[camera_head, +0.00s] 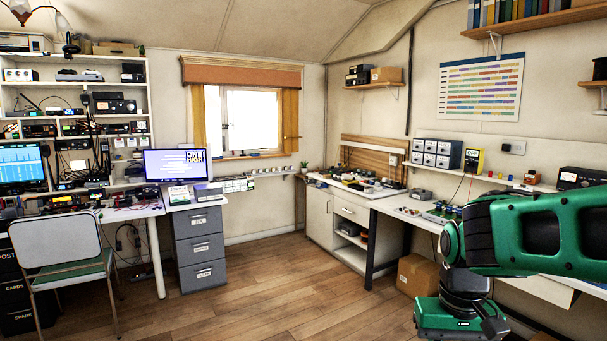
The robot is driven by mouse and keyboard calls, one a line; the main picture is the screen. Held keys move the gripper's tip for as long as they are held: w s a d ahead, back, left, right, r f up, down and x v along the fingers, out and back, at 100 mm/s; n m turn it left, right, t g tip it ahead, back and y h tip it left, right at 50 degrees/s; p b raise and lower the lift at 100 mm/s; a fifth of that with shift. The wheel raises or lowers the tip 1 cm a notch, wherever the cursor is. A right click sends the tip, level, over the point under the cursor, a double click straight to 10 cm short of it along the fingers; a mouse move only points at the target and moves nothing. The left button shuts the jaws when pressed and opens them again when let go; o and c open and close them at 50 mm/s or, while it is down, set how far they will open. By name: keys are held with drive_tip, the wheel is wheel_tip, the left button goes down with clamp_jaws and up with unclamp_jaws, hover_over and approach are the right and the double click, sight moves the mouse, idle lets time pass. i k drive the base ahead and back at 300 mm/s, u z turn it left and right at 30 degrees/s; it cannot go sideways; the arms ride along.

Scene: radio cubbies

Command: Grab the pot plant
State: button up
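A small green pot plant (304,167) shows at the far corner of the room, right of the window. It stands at the back left end of the white cabinet's top, near the end of the window ledge; its pot is too small to make out clearly. My green and black arm reaches in from the right edge. Its lower end, with my gripper (492,327), hangs at the bottom right, far from the plant. The fingers are not clear enough to tell whether they are open or shut.
Wooden floor (270,302) is free in the middle. A chair (62,255) and a grey drawer unit (200,248) stand at left. A white cabinet (319,212) and a long workbench line the right wall, with a cardboard box (417,276) beneath. Small items crowd the worktops.

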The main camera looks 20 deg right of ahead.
sight(305, 169)
drive_tip(key=z, duration=0.1)
drive_tip(key=i, duration=2.25)
drive_tip(key=z, duration=0.2)
drive_tip(key=i, duration=1.15)
drive_tip(key=z, duration=0.35)
drive_tip(key=i, duration=2.55)
drive_tip(key=z, duration=0.25)
drive_tip(key=i, duration=1.65)
drive_tip(key=z, duration=0.05)
